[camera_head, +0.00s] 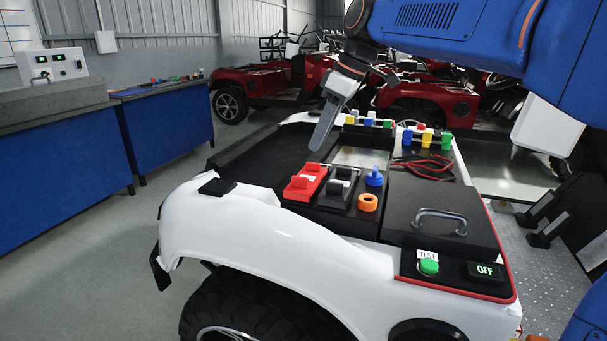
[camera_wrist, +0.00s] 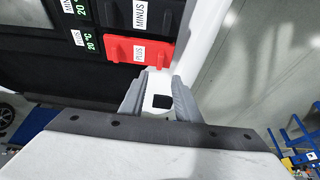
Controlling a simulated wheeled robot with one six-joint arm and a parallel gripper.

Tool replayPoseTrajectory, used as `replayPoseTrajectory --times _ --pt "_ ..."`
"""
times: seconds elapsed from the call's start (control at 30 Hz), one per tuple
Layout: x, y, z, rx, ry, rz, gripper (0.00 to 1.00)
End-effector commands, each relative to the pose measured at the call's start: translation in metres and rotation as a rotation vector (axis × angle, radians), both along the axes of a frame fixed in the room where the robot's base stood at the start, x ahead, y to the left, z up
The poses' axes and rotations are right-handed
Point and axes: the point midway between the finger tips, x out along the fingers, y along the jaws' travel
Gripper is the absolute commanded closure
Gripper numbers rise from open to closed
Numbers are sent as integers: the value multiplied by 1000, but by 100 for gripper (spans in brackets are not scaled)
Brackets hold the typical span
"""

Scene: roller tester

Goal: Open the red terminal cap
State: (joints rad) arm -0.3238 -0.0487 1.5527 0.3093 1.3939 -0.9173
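The red terminal cap (camera_wrist: 137,52), labelled PLUS, sits beside the black cap (camera_wrist: 141,15), labelled MINUS, in the wrist view. In the head view the red cap (camera_head: 306,182) is at the left of the black deck on the white vehicle, with the black one (camera_head: 338,187) to its right. The red cap appears to lie down over its terminal. My gripper (camera_head: 316,147) is in the air above the deck. In the wrist view my gripper (camera_wrist: 159,77) has its fingers apart with nothing between them, and the tips appear just below the red cap's edge.
A blue knob (camera_head: 374,177) and an orange ring (camera_head: 368,202) are right of the caps. A black lid with a metal handle (camera_head: 440,215) and a green TEST button (camera_head: 428,266) are nearer. Coloured plugs (camera_head: 370,120) line the back. The white fender (camera_head: 250,230) curves up in front.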

Motion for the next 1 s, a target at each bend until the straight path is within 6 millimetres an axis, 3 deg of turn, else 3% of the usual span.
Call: replayPoseTrajectory --times 0.5,0.7,1.0 --pt "11 32 -83 -1 2 -1 70" --pt "14 39 -102 0 2 -1 70" --pt "15 42 -107 0 -1 -1 70"
